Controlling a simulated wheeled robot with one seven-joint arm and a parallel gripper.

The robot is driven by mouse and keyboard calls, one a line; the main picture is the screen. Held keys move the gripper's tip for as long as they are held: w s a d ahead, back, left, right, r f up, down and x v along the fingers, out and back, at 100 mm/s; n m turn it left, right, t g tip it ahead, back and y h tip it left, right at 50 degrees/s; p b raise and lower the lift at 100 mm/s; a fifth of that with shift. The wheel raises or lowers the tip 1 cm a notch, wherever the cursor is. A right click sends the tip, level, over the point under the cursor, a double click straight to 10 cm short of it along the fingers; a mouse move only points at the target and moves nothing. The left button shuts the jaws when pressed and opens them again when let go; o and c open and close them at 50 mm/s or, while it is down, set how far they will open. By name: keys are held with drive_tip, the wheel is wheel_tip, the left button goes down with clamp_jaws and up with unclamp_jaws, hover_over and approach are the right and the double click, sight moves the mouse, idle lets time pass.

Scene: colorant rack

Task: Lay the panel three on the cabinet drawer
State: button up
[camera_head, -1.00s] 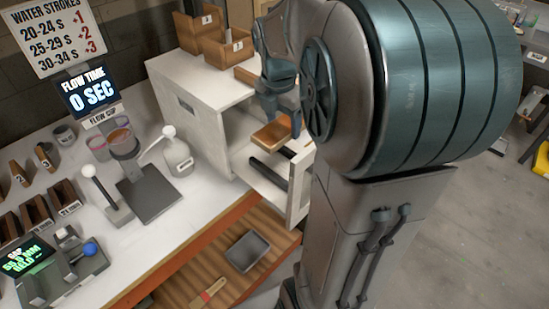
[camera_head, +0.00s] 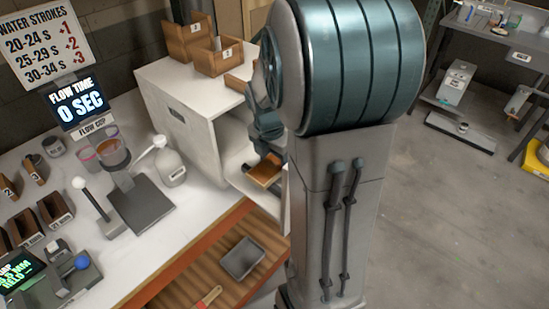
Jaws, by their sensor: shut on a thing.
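My gripper (camera_head: 272,156) is shut on a flat wooden panel (camera_head: 264,172) with an orange-brown face. No number is readable on it, so I cannot tell from its face that it is panel three. The panel is in front of the white cabinet's open side, over the pulled-out cabinet drawer (camera_head: 243,184). I cannot tell whether it touches the drawer. My arm hides the drawer's front, its right part and much of my gripper.
The white cabinet (camera_head: 180,125) carries wooden boxes (camera_head: 220,58) on top. A white bottle (camera_head: 170,167), a flow cup stand (camera_head: 140,205) and small numbered wooden holders (camera_head: 34,172) stand on the bench to the left. A dark tray (camera_head: 243,258) lies on the lower shelf.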

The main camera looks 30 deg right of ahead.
sight(270, 166)
drive_tip(key=shift+f, duration=0.1)
drive_tip(key=shift+f, duration=0.15)
drive_tip(key=o, duration=1)
drive_tip(key=r, duration=0.4)
drive_tip(key=a+r, duration=0.1)
drive_tip(key=r, duration=0.7)
drive_tip(key=shift+s+a+r, duration=0.2)
drive_tip(key=shift+r, duration=0.05)
